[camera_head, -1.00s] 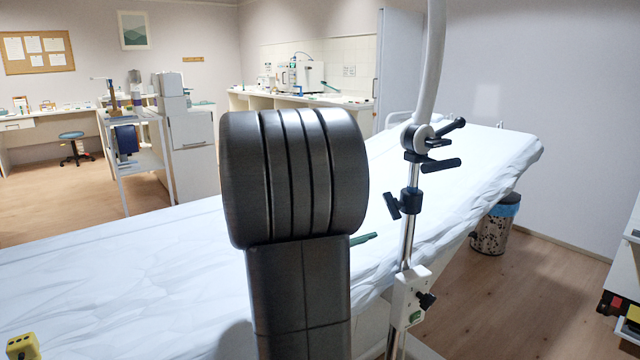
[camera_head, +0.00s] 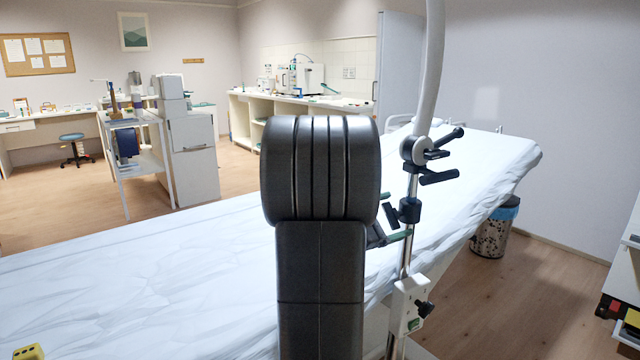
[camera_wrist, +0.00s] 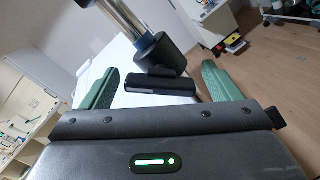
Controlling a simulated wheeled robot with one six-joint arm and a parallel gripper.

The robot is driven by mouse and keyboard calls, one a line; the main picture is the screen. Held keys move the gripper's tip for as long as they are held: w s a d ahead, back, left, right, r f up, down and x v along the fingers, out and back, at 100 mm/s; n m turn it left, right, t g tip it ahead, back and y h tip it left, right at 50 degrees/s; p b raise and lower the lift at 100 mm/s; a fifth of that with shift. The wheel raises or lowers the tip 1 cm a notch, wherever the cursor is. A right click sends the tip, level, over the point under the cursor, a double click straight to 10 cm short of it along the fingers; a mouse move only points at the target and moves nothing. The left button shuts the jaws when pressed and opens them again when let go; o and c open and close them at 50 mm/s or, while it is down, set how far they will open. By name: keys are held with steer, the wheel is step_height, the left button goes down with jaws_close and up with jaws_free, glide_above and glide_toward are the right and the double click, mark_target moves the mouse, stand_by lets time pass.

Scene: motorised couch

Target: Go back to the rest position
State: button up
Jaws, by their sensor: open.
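My gripper shows in the wrist view (camera_wrist: 160,88) with its two green fingers spread wide apart. No object is held between them; a black clamp handle (camera_wrist: 158,82) on a metal pole appears beyond the gap, and I cannot tell how near it is. In the head view my dark arm stands in the middle and hides most of my gripper. Only green fingertips (camera_head: 393,222) show at its right edge, close to the pole (camera_head: 408,235) with its black clamps.
The couch (camera_head: 130,265) with a white sheet spans the view behind my arm. A yellow object (camera_head: 28,351) lies at its lower left. A bin (camera_head: 495,228) stands on the floor right of the couch. A white trolley (camera_head: 137,165) and cabinet stand behind. Floor at right is mostly clear.

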steer(key=shift+r+n+p, duration=0.2)
steer(key=shift+n+p, duration=3.2)
steer(key=shift+p, duration=2.35)
steer(key=shift+f+b+v, duration=0.2)
steer(key=shift+b+v, duration=0.2)
steer(key=shift+v, duration=1)
